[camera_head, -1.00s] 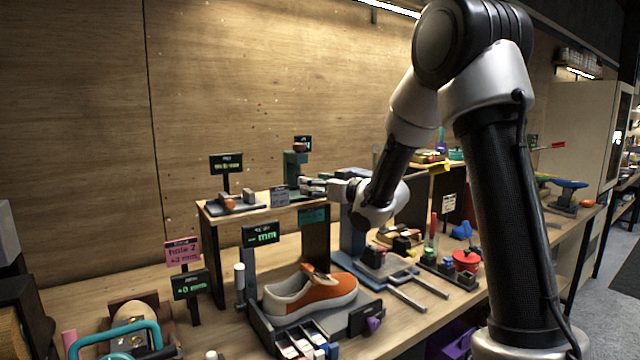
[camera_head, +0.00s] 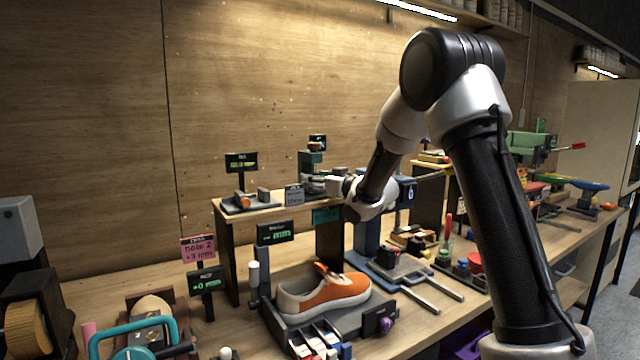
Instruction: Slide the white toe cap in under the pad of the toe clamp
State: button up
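An orange and cream sneaker (camera_head: 325,288) rests in a dark tray (camera_head: 362,306) on the bench, with its pale toe end to the left. I cannot pick out a separate white toe cap. A dark teal upright stand (camera_head: 310,160) with a small brown top piece is on the raised shelf; it may be the toe clamp, but its pad is too small to tell. My gripper (camera_head: 314,186) is at shelf height, pointing left, in front of the stand's lower part. Its fingers are small and overlap the stand, so I cannot tell their opening or whether they hold anything.
The raised shelf (camera_head: 270,212) also bears a small display (camera_head: 241,162) and grey blocks. A dark display (camera_head: 275,233) and white post stand behind the sneaker tray. A blue-grey fixture with metal rails (camera_head: 420,297) is right of it. A teal-handled device (camera_head: 130,335) is front left.

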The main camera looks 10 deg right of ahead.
jog(key=shift+w+a, duration=0.1)
jog(key=shift+w, duration=0.2)
jog(key=o, duration=1.2)
